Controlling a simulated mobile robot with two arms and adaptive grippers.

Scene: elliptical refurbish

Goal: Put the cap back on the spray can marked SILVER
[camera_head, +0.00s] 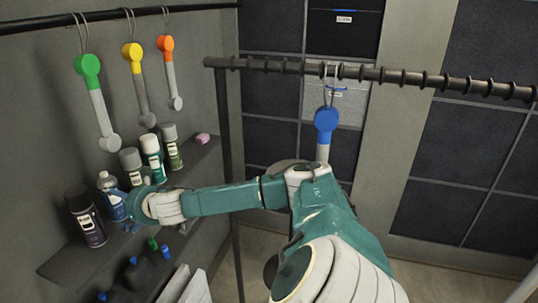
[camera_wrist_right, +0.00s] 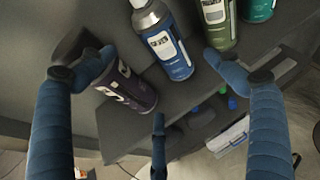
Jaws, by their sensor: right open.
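Several spray cans stand in a row on the dark wall shelf (camera_head: 70,264). The blue can (camera_head: 112,205) has a pale, narrowing top with no cap visible; it also shows in the right wrist view (camera_wrist_right: 168,45). A dark purple can (camera_head: 88,222) with a black top stands beside it, at the near end. I cannot read SILVER on any label, and I make out no loose cap. My right gripper (camera_head: 143,208) is at the shelf beside the blue can. In the wrist view its fingers (camera_wrist_right: 160,78) are spread and empty, with the blue can beyond them. My left gripper is out of view.
A grey-topped can (camera_head: 131,163), a teal can (camera_head: 152,160) and a green can (camera_head: 172,152) stand farther back, near a pink block (camera_head: 202,139). Coloured tools hang from the rail above. Small blue and green items sit below the shelf.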

